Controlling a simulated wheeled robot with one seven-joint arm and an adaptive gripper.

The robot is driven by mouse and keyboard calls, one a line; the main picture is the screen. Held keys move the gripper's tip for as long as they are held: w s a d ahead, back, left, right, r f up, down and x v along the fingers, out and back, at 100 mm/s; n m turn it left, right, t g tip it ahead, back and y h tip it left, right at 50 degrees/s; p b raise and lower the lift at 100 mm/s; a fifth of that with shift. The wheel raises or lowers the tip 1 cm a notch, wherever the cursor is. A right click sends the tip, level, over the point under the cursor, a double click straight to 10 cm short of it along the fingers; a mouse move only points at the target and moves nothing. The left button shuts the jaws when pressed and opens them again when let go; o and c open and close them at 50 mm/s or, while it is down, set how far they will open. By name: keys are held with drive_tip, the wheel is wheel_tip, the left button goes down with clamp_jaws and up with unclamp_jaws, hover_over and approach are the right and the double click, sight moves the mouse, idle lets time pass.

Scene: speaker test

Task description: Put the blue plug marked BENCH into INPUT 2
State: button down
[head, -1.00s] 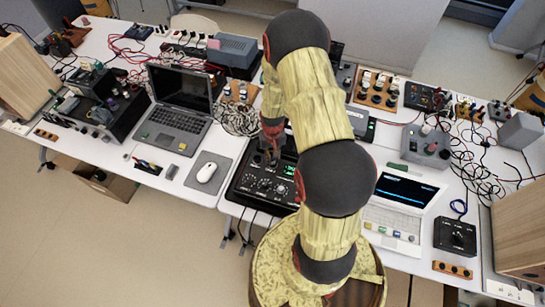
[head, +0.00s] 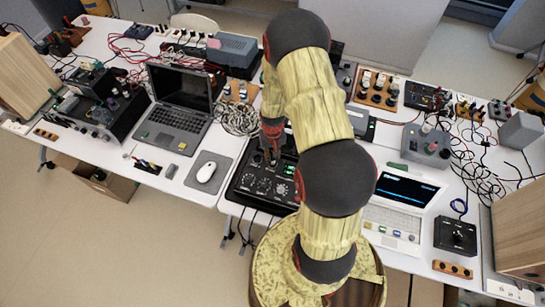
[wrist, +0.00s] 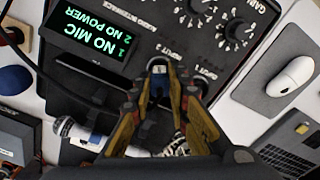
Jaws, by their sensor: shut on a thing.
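The black mixer (wrist: 215,60) lies under my gripper, upside down in the wrist view. It also shows in the head view (head: 250,190), partly behind my arm. Its green display (wrist: 95,35) reads "1 NO MIC 2 NO POWER". My gripper (wrist: 159,78) is shut on a narrow plug (wrist: 158,69) with a pale tip. A little blue shows between the fingers, but no marking is readable. The fingertips are right at the INPUT labels and hide the socket below them. I cannot tell whether the plug tip is in a socket. In the head view my gripper (head: 271,150) is over the mixer's back part.
A white mouse (head: 206,172) on a grey pad and a dark laptop (head: 172,125) are left of the mixer. A white laptop (head: 400,205) is to its right. Cables crowd the tables.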

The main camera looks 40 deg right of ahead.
drive_tip(key=shift+f, duration=0.15)
drive_tip(key=c, duration=1.6)
unclamp_jaws()
wheel_tip(320, 180, up, 12)
